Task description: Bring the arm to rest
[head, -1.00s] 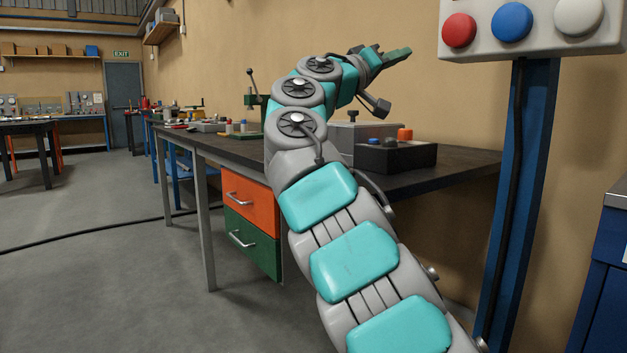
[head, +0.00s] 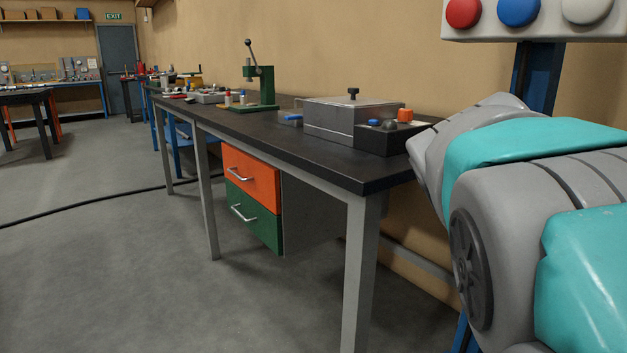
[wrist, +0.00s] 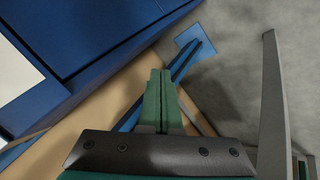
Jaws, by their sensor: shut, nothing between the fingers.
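My gripper (wrist: 160,76) shows in the wrist view with its two green fingers pressed together and nothing between them. It is out of sight in the head view. There my arm (head: 530,190), grey with teal pads, is bent close to the camera along the right edge. It hides part of the blue post and the right end of the bench area.
A dark-topped workbench (head: 330,160) runs along the wall, with a metal box (head: 350,117) and a green press (head: 262,85) on it. A button panel (head: 550,18) stands right on a blue post (head: 540,78). A blue cabinet (wrist: 90,45) is near my gripper. Floor at left is open.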

